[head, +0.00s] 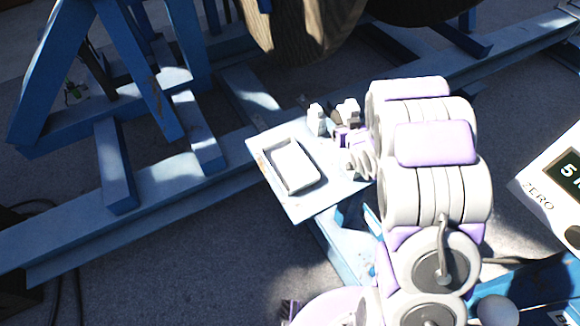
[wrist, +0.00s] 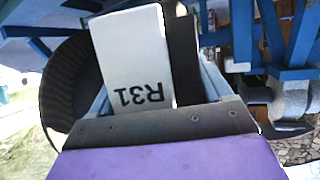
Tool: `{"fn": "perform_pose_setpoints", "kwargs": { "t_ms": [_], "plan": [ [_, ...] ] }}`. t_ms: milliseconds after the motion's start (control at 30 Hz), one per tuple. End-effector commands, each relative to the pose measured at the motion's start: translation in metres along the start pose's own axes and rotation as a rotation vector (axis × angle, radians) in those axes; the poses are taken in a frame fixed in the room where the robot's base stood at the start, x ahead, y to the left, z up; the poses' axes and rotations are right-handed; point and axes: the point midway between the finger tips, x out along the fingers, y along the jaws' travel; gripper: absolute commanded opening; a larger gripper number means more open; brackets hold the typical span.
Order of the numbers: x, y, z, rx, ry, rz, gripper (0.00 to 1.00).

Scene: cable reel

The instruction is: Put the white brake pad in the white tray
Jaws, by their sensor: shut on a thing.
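The white brake pad (wrist: 128,58) fills the middle of the wrist view, a white block marked R31 with a dark strip along its right side. My gripper (head: 333,122) is shut on it; the fingers are mostly hidden in the wrist view. In the head view the pad shows only as a small light piece (head: 317,120) at my gripper's tip. The white tray (head: 292,165) lies on a pale square board, below and left of my gripper. It is a shallow rectangle with shadowed edges and looks empty. The pad is apart from the tray.
The pale board (head: 312,204) rests by a blue steel frame (head: 150,205). A large wooden reel (head: 300,30) stands behind it. A white box with a digital display (head: 555,185) is at the right edge. Grey floor is open at lower left.

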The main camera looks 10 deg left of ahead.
Motion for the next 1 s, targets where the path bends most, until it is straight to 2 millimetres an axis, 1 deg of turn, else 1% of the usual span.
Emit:
{"fn": "perform_pose_setpoints", "kwargs": {
  "t_ms": [33,200,367,467,667,800,900,1000],
  "plan": [
    [0.004,-0.004,0.01,-0.012,0.0,-0.027,0.11],
    [0.01,-0.013,0.043,-0.046,0.0,-0.129,0.11],
    [0.013,-0.026,0.075,-0.079,0.003,-0.229,0.11],
    [0.013,-0.037,0.096,-0.106,0.005,-0.293,0.11],
    [0.009,-0.076,0.141,-0.168,0.004,-0.428,0.11],
    [-0.001,-0.107,0.174,-0.211,0.001,-0.527,0.11],
    [-0.01,-0.124,0.192,-0.236,0.003,-0.583,0.11],
    [-0.02,-0.135,0.204,-0.25,0.006,-0.627,0.11]
  ]
}}
